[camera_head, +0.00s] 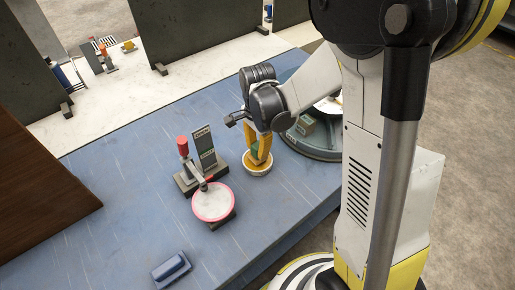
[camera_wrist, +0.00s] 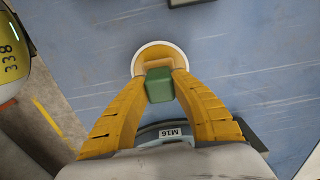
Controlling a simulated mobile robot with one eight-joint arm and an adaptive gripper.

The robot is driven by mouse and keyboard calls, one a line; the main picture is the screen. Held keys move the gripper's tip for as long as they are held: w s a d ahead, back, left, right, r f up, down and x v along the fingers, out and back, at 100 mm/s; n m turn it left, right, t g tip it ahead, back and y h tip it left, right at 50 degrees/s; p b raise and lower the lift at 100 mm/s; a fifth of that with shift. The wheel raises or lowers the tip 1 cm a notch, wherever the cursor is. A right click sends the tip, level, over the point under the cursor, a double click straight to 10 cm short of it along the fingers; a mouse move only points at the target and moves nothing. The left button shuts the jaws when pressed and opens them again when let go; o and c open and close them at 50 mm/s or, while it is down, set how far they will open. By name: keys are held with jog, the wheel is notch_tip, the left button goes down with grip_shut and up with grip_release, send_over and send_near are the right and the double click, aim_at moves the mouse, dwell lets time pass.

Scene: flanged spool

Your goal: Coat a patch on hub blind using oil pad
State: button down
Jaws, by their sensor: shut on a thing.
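My gripper (camera_head: 258,150) points down at the middle of the table, its yellow fingers shut on a green block (camera_wrist: 159,85), which I take to be the oil pad. The block sits at or just above a small white round dish (camera_head: 257,172) with a yellowish inside. The dish also shows in the wrist view (camera_wrist: 137,59); whether the block touches it, I cannot tell. A white disc with a pink rim (camera_head: 213,203) lies in front of a clamp stand, left of the dish. It may be the hub blind, but no label confirms this.
The clamp stand (camera_head: 206,160) has a red-handled lever and an upright plate. A large dark round flanged part (camera_head: 318,152) stands right of the dish, partly behind my arm. A blue block (camera_head: 171,268) lies at the front. The blue table (camera_head: 110,210) is clear at left.

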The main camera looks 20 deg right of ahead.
aim_at(258, 145)
jog(key=shift+r+p, duration=1.95)
jog(key=shift+r, duration=1.15)
jog(key=shift+f, duration=0.1)
